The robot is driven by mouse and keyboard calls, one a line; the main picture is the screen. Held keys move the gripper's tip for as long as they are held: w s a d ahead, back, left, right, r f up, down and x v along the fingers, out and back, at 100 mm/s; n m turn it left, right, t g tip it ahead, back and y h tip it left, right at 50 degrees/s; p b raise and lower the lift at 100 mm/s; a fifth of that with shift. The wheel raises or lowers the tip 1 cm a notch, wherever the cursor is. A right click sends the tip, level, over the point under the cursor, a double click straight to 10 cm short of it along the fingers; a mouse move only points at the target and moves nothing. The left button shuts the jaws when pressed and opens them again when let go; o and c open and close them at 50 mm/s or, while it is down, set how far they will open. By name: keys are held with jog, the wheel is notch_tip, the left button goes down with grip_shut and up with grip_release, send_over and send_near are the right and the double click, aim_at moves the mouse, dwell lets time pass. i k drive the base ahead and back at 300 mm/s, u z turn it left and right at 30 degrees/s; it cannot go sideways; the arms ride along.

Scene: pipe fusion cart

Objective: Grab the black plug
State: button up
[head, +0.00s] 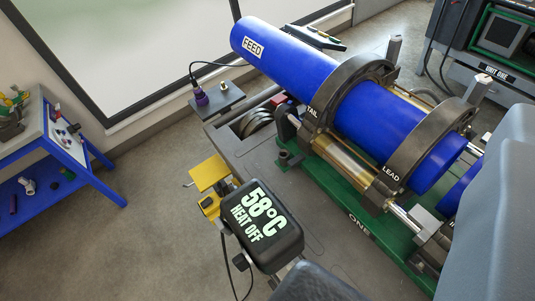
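Grey rounded parts at the bottom and right edges look like my own arm. My gripper's fingertips do not show, and nothing is seen held.
A blue pipe (285,55) marked FEED lies in the clamps of the green fusion cart (395,245). A black display (262,225) reading 58°C HEAT OFF stands in front, beside a yellow plate (209,172). The blue table (70,150) carries small parts. Floor (145,230) between is clear.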

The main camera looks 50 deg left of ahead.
aim_at(226, 189)
jog(key=z, duration=1.5)
jog(key=k, duration=2)
jog(key=u, duration=2.05)
jog(key=i, duration=1)
